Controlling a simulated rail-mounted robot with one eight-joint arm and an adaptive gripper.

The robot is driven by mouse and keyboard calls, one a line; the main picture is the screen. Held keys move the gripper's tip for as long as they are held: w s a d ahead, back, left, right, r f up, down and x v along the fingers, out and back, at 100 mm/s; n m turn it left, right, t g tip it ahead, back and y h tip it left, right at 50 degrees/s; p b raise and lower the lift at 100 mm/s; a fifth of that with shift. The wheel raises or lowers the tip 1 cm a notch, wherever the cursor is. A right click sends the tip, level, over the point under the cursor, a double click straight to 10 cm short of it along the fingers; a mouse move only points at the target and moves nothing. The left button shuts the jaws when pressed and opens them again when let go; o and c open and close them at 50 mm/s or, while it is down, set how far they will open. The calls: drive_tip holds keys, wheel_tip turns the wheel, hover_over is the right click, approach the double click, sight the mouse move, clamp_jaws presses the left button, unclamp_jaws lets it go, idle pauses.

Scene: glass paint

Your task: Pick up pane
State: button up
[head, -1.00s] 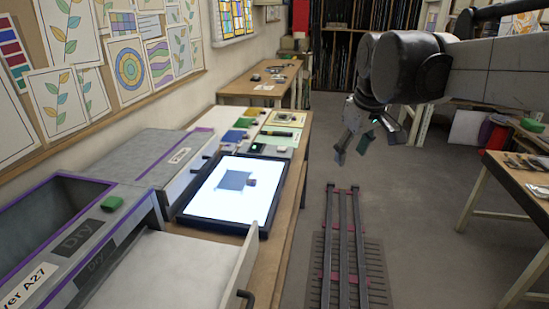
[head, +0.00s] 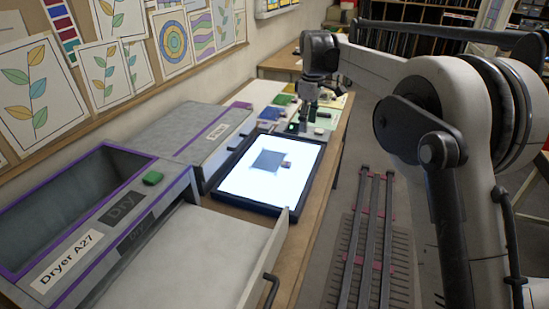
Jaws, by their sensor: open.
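A blue-grey square pane (head: 268,161) lies on the lit white panel of the light box (head: 232,187). Coloured flat pieces lie on the table beyond it, among them a blue one (head: 272,113) and a green one (head: 283,99). The pictures do not show which piece the task means. My gripper (head: 305,128) points down over the table just past the far edge of the light box, near the coloured pieces. It is open; its fingertips are small in view, and I cannot tell whether they touch anything. My gripper partly hides the pieces behind it.
A small dark block (head: 287,163) sits beside the blue-grey pane. A grey dryer (head: 70,262) with a green button (head: 153,178) stands at the near left, its drawer (head: 190,262) pulled out. Floor rails (head: 372,225) run right of the table.

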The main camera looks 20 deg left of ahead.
drive_tip(key=n, duration=0.2)
approach(288, 163)
drive_tip(key=shift+g, duration=0.4)
drive_tip(key=f, duration=0.6)
drive_tip(key=f+p, duration=0.1)
drive_tip(key=f, duration=0.2)
drive_tip(key=shift+w+a+f, duration=0.2)
drive_tip(key=shift+w+a, duration=0.05)
drive_tip(key=shift+w, duration=0.1)
clamp_jaws()
